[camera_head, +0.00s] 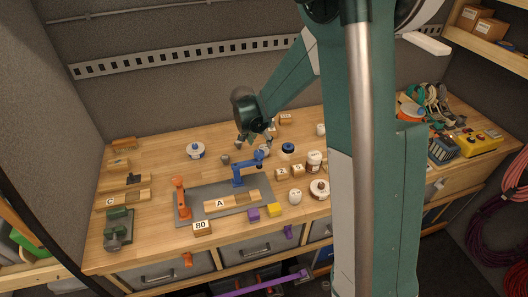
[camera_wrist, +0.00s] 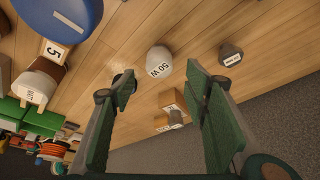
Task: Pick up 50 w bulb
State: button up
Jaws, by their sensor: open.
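The 50 W bulb (camera_wrist: 158,62) is a pale rounded bulb with a "50 W" label, on the wooden worktop in the wrist view. It shows between and just beyond my gripper's two green fingers (camera_wrist: 165,82), apart from them. My gripper is open and empty. In the head view, my gripper (camera_head: 256,140) is low over the back middle of the worktop.
A darker labelled bulb (camera_wrist: 230,54) stands right of the 50 W bulb. Small wooden boxes (camera_wrist: 173,101) are beyond it. A blue round object (camera_wrist: 65,15) and a "5" block (camera_wrist: 53,52) are at left. The worktop's back left (camera_head: 160,150) has free room.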

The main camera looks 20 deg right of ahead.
aim_at(264, 147)
jog(key=shift+x, duration=0.9)
jog(key=shift+f, duration=0.1)
jog(key=shift+x, duration=2.55)
jog(key=shift+s, duration=0.1)
jog(key=c, duration=1)
